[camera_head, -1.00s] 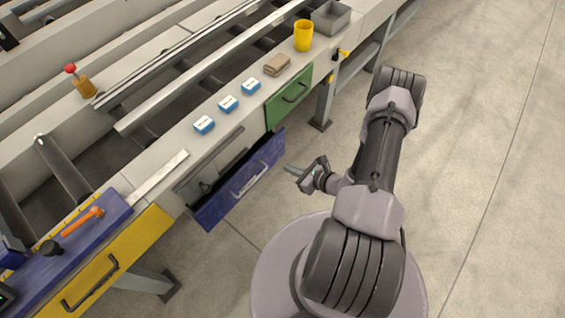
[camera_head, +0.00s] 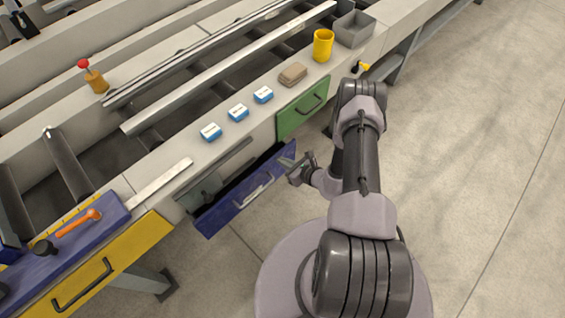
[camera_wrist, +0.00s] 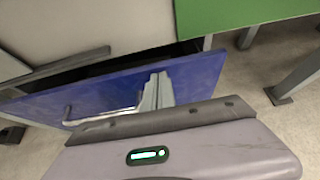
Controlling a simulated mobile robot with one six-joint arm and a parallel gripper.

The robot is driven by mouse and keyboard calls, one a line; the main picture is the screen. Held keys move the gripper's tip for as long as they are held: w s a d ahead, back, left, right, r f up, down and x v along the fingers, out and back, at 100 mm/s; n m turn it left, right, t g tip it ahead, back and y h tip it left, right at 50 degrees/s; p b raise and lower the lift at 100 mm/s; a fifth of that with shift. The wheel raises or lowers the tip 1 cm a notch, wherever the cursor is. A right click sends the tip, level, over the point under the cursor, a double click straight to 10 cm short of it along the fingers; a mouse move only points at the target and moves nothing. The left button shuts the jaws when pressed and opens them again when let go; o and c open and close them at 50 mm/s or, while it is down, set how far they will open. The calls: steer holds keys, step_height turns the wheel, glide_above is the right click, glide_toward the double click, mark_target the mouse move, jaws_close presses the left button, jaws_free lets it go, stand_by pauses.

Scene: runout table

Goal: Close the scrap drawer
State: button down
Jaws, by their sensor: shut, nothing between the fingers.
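The blue drawer (camera_head: 246,191) under the table edge is pulled out, with a gap between its front and the table. Its front carries a pale bar handle (camera_head: 252,191). In the wrist view the blue drawer front (camera_wrist: 198,75) fills the middle, with its handle (camera_wrist: 100,117) at the left. My gripper (camera_head: 288,163) is shut and empty, at the right end of the drawer front. In the wrist view its fingers (camera_wrist: 156,88) overlap the blue front, right of the handle. I cannot tell whether they touch it.
A shut green drawer (camera_head: 290,122) is right of the blue one, and a yellow drawer (camera_head: 125,245) is left. On the table stand several blue-and-white boxes (camera_head: 238,112), a brown block (camera_head: 293,75), a yellow cup (camera_head: 323,46) and a grey bin (camera_head: 355,29). Floor at right is clear.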

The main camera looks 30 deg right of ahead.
steer(key=shift+w+a, duration=0.1)
steer(key=shift+w, duration=0.3)
